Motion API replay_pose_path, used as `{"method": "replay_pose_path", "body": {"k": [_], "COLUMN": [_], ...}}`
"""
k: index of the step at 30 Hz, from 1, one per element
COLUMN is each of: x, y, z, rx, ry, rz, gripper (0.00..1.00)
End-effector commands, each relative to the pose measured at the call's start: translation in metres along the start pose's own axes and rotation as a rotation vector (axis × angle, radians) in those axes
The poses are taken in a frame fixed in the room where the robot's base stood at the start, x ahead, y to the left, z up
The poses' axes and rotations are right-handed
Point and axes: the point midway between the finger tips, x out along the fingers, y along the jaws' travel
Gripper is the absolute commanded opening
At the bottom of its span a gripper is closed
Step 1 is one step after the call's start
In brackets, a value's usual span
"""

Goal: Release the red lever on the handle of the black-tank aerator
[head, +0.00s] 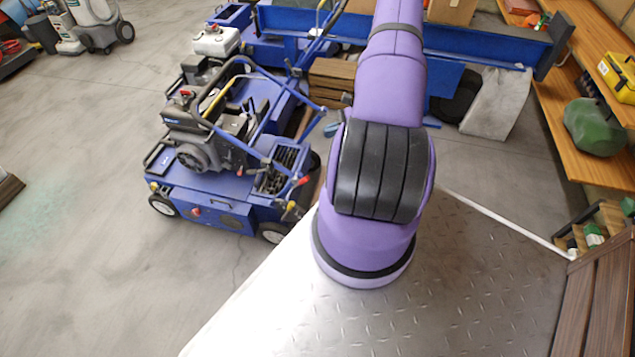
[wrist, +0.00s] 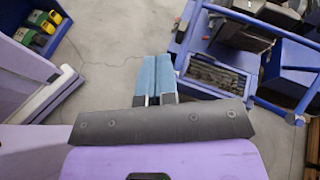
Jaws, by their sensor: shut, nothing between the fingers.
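The black-tank aerator (head: 205,185) is a blue wheeled machine left of my arm in the head view. Its black tank (head: 186,115) sits on top, near the engine. Blue handle bars slope along its right side, and a small red lever tip (head: 303,181) shows near their lower end. Part of the same machine (wrist: 218,78) appears at the right of the wrist view, where I cannot make out the red lever clearly. My gripper (wrist: 157,62) is shut and empty, over bare floor left of the machine in the wrist view.
A second blue aerator with a white tank (head: 216,41) stands behind. A blue beam (head: 470,40) and stacked brown boards (head: 332,82) lie beyond. The floor (head: 90,200) at left is clear.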

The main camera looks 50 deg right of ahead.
Motion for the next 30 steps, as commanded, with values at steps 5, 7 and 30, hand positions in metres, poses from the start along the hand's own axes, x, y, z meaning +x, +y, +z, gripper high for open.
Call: {"method": "replay_pose_path", "body": {"k": [5,7,30], "x": [-0.004,-0.004,0.033], "y": [0.037,0.053,0.127], "z": [-0.067,-0.091,-0.187], "rx": [0.155,0.212,0.457], "ry": [-0.018,-0.022,-0.032], "rz": [-0.151,-0.21,-0.472], "gripper": [0.0,0.0,0.0]}}
